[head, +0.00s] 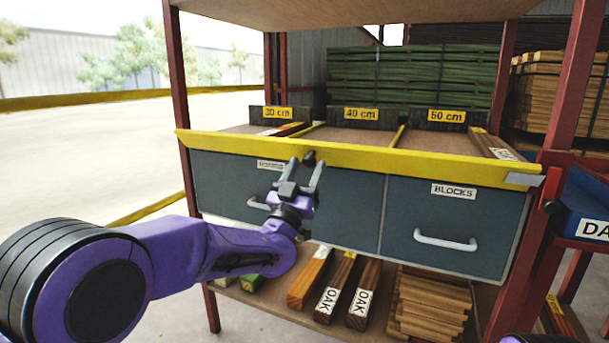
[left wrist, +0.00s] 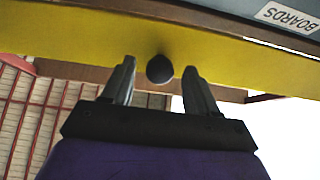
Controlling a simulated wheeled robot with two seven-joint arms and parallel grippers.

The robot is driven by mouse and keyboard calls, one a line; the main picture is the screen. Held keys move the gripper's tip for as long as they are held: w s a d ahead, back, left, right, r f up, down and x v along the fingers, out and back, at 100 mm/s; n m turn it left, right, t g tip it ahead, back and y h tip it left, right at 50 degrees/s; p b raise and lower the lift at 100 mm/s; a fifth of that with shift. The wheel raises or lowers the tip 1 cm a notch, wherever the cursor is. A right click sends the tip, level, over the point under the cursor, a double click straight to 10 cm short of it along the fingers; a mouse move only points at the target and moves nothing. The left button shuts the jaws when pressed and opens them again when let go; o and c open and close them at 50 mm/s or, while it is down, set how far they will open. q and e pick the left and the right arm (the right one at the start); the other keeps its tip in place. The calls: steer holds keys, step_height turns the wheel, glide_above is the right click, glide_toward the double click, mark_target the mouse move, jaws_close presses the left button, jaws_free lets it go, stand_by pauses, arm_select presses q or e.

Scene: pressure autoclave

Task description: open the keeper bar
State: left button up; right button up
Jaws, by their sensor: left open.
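The yellow keeper bar (head: 420,161) runs across the front of the shelf, above two grey drawers. It also fills the upper part of the left wrist view (left wrist: 60,40). A dark round knob (head: 309,157) sits on the bar left of its middle. My left gripper (head: 304,168) is open at the bar, its fingers pointing up towards the knob. In the left wrist view the knob (left wrist: 159,69) shows between the two spread fingertips, and I cannot tell whether either touches it. A grey plate (head: 523,180) sits at the bar's right end. My right gripper is out of view.
The drawers carry white handles; the right one is labelled BLOCKS (head: 453,191). Bays marked 30, 40 and 50 cm lie behind the bar. Red posts (head: 180,75) frame the shelf. Boards marked OAK (head: 335,285) lie below. Open floor is at left.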

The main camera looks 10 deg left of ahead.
arm_select(q)
steer(key=v, duration=1)
steer(key=shift+s+f, duration=0.15)
steer(key=shift+s, duration=0.05)
